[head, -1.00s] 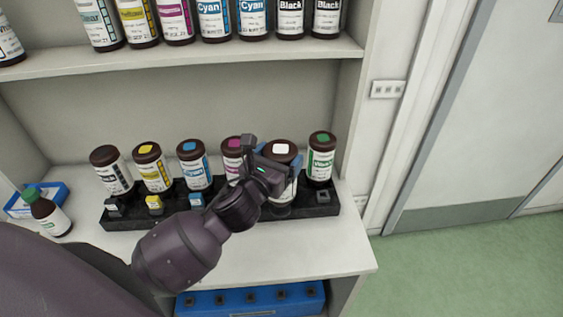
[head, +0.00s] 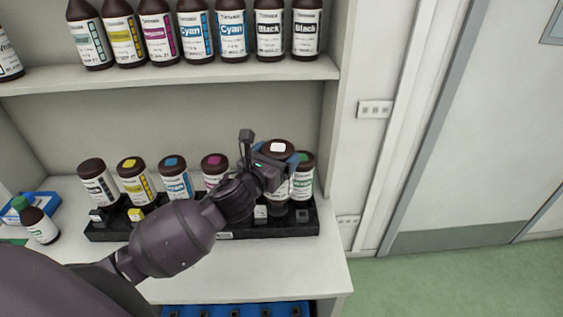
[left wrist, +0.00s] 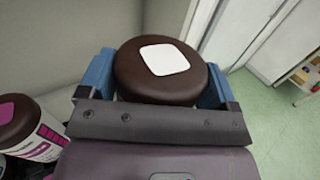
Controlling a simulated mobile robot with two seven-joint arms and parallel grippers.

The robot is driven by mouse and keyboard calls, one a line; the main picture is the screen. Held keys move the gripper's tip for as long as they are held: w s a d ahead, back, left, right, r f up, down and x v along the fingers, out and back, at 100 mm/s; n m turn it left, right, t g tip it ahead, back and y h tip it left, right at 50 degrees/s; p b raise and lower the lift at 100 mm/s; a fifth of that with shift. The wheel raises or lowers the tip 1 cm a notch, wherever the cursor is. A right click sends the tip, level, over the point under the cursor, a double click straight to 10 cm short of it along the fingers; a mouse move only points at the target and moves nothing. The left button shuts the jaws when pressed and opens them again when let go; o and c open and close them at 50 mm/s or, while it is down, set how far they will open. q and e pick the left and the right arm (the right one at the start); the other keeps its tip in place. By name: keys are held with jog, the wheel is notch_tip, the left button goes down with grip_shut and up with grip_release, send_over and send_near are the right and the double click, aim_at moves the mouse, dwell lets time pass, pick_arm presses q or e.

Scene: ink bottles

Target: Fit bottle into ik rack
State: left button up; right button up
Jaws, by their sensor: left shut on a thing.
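My left gripper (head: 277,161) is shut on a brown bottle with a white square on its cap (head: 278,147). In the left wrist view, the blue finger pads of the gripper (left wrist: 158,82) press both sides of the dark cap (left wrist: 160,72). The held bottle is over the right part of the black ink rack (head: 225,233), overlapping the green-marked bottle (head: 305,160) in the head view. It looks raised, but my arm hides part of it and I cannot tell its exact height. My right gripper is not in view.
The rack also holds black (head: 92,167), yellow (head: 131,165), cyan (head: 172,162) and magenta (head: 214,160) bottles. A green-capped bottle (head: 37,222) stands at the left by a blue tray (head: 42,202). Several bottles stand on the shelf (head: 180,77) above. Blue container (head: 235,310) below.

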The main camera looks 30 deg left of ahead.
pick_arm(q)
jog(key=w+a, duration=0.5)
jog(key=a, duration=0.4)
jog(key=f+b, duration=0.1)
jog(key=f, duration=0.1)
jog(key=f+b, duration=0.1)
jog(key=b, duration=0.1)
jog(key=f+b, duration=0.1)
jog(key=f, duration=0.1)
jog(key=shift+w+a+f, duration=0.15)
jog(key=shift+a+f, duration=0.1)
jog(key=shift+f, duration=0.1)
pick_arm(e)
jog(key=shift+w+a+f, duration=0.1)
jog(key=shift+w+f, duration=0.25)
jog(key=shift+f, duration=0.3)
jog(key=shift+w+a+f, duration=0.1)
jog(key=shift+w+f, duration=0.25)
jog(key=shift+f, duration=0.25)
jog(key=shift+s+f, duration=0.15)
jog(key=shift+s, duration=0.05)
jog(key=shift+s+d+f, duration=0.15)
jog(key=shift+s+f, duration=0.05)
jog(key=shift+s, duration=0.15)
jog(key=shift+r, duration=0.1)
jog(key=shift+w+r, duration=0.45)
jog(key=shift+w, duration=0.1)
pick_arm(q)
jog(key=shift+f, duration=0.15)
